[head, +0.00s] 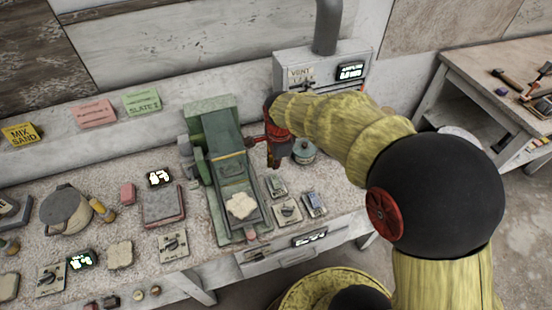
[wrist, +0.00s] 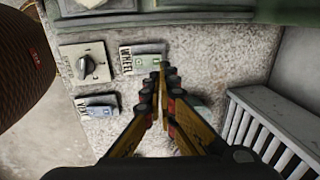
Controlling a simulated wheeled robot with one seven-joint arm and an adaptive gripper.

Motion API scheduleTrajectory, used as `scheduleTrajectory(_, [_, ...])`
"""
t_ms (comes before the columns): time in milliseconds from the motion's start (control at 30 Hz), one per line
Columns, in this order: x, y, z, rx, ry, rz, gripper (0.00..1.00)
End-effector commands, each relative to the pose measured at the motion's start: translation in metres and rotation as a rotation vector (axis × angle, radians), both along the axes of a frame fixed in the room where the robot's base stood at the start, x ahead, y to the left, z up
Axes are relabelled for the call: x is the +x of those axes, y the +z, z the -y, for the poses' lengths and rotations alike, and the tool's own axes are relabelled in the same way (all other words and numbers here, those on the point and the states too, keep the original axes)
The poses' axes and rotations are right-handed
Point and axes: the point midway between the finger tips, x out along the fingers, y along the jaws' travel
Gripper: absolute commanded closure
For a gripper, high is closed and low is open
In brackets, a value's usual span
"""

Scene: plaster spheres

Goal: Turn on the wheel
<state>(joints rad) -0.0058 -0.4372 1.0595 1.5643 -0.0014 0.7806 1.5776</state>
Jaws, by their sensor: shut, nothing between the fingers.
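The wheel switch is a small plate marked WHEEL (wrist: 145,59) with a pale blue-grey rocker, on the speckled bench in the wrist view. It appears to be the plate (head: 276,185) just right of the green machine (head: 214,135) in the head view. My gripper (wrist: 158,75) is shut and empty. Its fingertips overlap the right part of the WHEEL plate in the wrist view; I cannot tell whether they touch it. In the head view my gripper (head: 272,160) points down beside the green machine, above the bench. Whether the switch is on or off is unclear.
A dial plate (wrist: 88,62) and another rocker plate (wrist: 97,106) sit beside the WHEEL plate. A lidded jar (head: 304,152) stands right of my gripper. The grey vent box (head: 345,70) stands behind. A pale lump (head: 241,205) lies on the green machine's bed.

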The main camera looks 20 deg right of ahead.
Motion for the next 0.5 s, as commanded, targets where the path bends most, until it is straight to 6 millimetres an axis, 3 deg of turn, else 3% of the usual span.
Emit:
scheduleTrajectory(33, [0.001,-0.014,0.000,0.000,0.000,-0.003,1.00])
scheduleTrajectory(200, [0.007,-0.042,0.000,0.000,0.000,-0.001,1.00])
scheduleTrajectory(500, [0.012,-0.065,0.000,0.000,0.000,0.001,1.00])
